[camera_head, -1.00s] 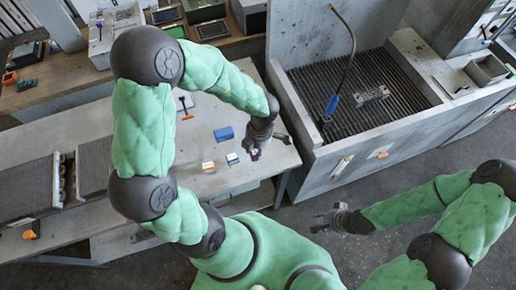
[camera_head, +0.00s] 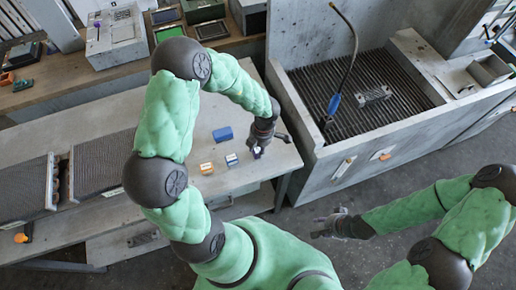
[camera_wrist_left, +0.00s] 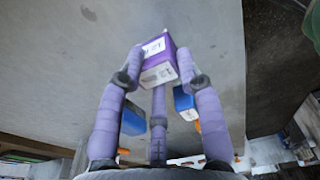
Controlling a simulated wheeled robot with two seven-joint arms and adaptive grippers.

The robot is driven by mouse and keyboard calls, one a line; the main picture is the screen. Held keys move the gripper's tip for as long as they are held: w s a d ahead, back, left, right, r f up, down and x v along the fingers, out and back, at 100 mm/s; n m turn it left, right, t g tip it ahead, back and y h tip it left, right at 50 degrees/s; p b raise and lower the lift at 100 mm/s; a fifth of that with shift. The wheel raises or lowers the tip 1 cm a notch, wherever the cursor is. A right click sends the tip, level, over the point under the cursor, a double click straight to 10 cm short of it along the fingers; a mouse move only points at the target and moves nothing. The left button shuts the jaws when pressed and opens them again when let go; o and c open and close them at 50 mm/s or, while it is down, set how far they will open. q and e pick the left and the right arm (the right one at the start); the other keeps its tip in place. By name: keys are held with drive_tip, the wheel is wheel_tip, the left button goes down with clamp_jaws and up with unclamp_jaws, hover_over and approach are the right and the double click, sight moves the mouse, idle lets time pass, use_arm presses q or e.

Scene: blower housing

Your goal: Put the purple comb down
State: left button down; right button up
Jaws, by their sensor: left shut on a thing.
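My left gripper (camera_head: 262,148) is low over the front right part of the grey table (camera_head: 262,92). In the left wrist view it is shut on a small purple box-like thing (camera_wrist_left: 157,54) with white printed faces, held between the fingertips. I see no comb teeth on it. In the head view only a small part of this purple thing (camera_head: 257,152) shows below the gripper. I cannot tell whether it touches the table. My right gripper (camera_head: 325,226) looks open and empty, over the floor at the right.
A blue box (camera_head: 222,134), an orange-and-white box (camera_head: 207,168) and a blue-and-white box (camera_head: 232,159) stand left of my left gripper. Ribbed trays (camera_head: 102,164) lie further left. A grey basin (camera_head: 300,125) with a slatted floor stands to the right.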

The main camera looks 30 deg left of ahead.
use_arm(q)
drive_tip(key=c, duration=0.8)
unclamp_jaws()
drive_tip(key=r+p, duration=0.1)
drive_tip(key=r, duration=0.3)
drive_tip(key=r+p, duration=0.1)
drive_tip(key=r, duration=0.3)
drive_tip(key=w+d+r+p, duration=0.1)
drive_tip(key=r, duration=0.3)
